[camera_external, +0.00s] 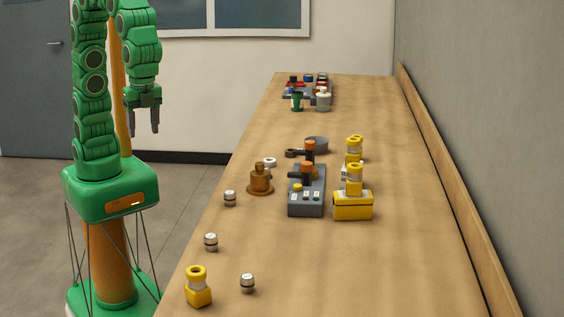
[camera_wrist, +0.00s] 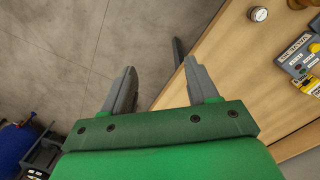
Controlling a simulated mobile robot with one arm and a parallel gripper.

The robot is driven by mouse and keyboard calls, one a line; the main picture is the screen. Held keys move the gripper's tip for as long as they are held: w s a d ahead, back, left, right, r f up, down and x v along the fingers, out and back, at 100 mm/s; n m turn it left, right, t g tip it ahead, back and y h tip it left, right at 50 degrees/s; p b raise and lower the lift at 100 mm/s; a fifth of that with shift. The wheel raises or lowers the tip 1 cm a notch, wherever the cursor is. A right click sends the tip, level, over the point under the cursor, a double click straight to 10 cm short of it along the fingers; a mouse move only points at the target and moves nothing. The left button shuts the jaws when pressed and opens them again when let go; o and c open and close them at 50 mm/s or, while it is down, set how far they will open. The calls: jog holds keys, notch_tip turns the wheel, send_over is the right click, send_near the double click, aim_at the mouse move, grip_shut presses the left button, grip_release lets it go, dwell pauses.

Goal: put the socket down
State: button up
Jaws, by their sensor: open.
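My gripper (camera_external: 144,132) hangs fingers down on the left, off the table's left side. In the wrist view its two grey fingers (camera_wrist: 160,68) are spread apart with nothing between them. A yellow block with a round top (camera_external: 198,287) stands at the front left. I cannot tell which piece is the socket.
A grey box with buttons (camera_external: 306,192) stands mid-table, a brown bell-shaped piece (camera_external: 260,180) to its left and yellow blocks (camera_external: 353,205) to its right. More small items (camera_external: 307,90) crowd the far end. The table (camera_external: 400,270) is clear at front right.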

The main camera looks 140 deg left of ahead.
jog(key=s+f, duration=0.3)
jog(key=s, duration=1)
jog(key=s+f+n+g, duration=0.1)
jog(key=s+f, duration=0.2)
jog(key=s, duration=1.1)
jog(key=shift+s, duration=0.1)
